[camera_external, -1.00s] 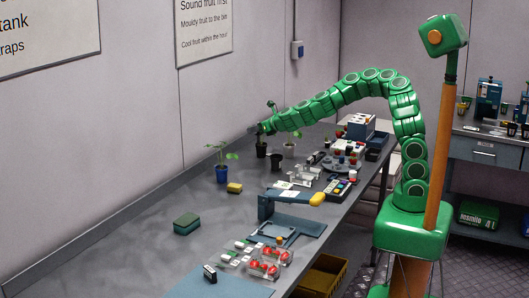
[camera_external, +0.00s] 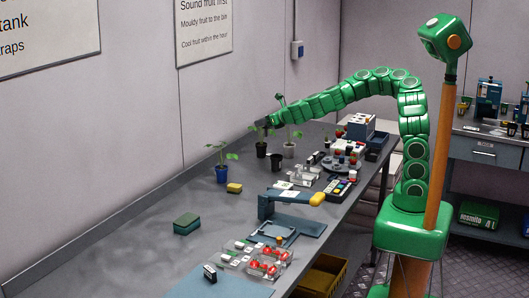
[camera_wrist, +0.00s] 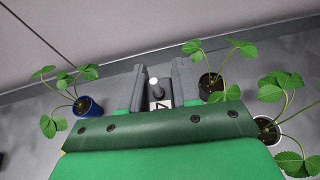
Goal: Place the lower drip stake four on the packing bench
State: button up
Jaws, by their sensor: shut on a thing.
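My gripper (camera_wrist: 158,92) is shut on a small dark stake (camera_wrist: 157,88) with a pale round tip and a white label with a dark mark, seen between the fingers in the wrist view. I take it for drip stake four, but the mark is hard to read. In the external view my gripper (camera_external: 266,123) is above the far part of the grey packing bench (camera_external: 135,250), close to the wall and over the potted plants. The stake is too small to make out there.
Plants stand in a blue pot (camera_external: 222,174), a black pot (camera_external: 261,150) and a white pot (camera_external: 289,151). A dark pot (camera_external: 277,161) stands among them. A yellow block (camera_external: 234,188) and a green sponge (camera_external: 187,224) lie nearer. The bench's left part is largely clear.

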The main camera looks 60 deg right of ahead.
notch_tip(320, 180, up, 4)
jog(key=shift+f, duration=0.15)
jog(key=a+f+n+g+y, duration=0.1)
jog(key=a+n+y, duration=0.25)
jog(key=a, duration=0.75)
jog(key=a+f+n+y, duration=0.2)
jog(key=a+n+y, duration=0.15)
jog(key=a, duration=0.75)
jog(key=s+a+n+g+y, duration=0.25)
jog(key=s+a, duration=0.25)
jog(key=a, duration=0.6)
jog(key=s+a+n+g+y, duration=0.2)
jog(key=s+a+n+y, duration=0.15)
jog(key=a, duration=0.75)
jog(key=s+a+r+n+g, duration=0.1)
jog(key=s+a+n+g, duration=0.5)
jog(key=s+a, duration=1)
jog(key=s+a+r+n+g, duration=0.2)
jog(key=s+a+n+g, duration=0.4)
jog(key=s+a, duration=1.05)
jog(key=w+a+f, duration=0.1)
jog(key=a+f, duration=0.3)
jog(key=f, duration=0.3)
jog(key=w+a+f+m+g+y, duration=0.1)
jog(key=a+f, duration=0.3)
jog(key=f, duration=0.3)
jog(key=shift+w+f, duration=0.2)
jog(key=shift+f, duration=0.1)
